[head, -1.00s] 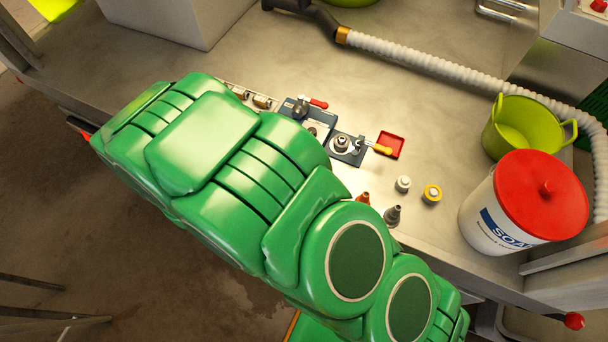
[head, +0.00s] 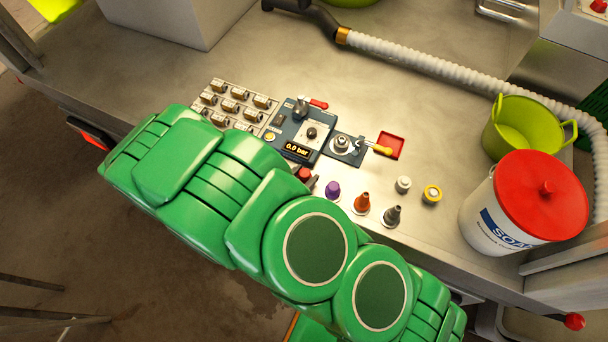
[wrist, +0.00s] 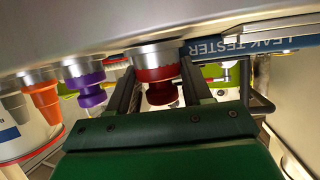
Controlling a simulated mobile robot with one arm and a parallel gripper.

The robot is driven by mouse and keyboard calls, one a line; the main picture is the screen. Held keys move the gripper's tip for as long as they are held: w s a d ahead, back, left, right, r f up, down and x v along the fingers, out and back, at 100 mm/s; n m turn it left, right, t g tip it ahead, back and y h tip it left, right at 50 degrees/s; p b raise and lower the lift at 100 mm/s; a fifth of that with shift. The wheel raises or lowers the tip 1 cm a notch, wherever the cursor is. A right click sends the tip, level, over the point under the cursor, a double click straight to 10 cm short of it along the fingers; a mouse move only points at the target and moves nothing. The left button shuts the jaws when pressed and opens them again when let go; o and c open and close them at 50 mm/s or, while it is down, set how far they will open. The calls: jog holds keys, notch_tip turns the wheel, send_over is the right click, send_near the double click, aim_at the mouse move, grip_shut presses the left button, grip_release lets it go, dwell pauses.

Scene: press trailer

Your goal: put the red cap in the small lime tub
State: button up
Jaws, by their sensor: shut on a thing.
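The red cap (head: 304,173) is at the front of the bench, left of the purple cap, partly hidden by my arm in the head view. In the wrist view the red cap (wrist: 158,88) sits between my two dark fingers, on a silver base at the bench top. My gripper (wrist: 158,92) is shut on it; I cannot tell any lift. In the head view my gripper (head: 310,180) is mostly hidden by the green arm. A lime tub (head: 525,125) with two handles stands open and apparently empty at the right.
Purple (head: 333,190), orange (head: 362,203) and grey (head: 391,216) pieces stand in a row beside the red cap. The leak tester (head: 306,132) is behind. A red-lidded soap bucket (head: 495,215) stands in front of the tub. A white hose (head: 450,65) runs behind.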

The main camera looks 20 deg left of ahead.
jog(key=shift+f, duration=0.1)
jog(key=o, duration=1.1)
jog(key=shift+v, duration=3.7)
jog(key=shift+f, duration=0.1)
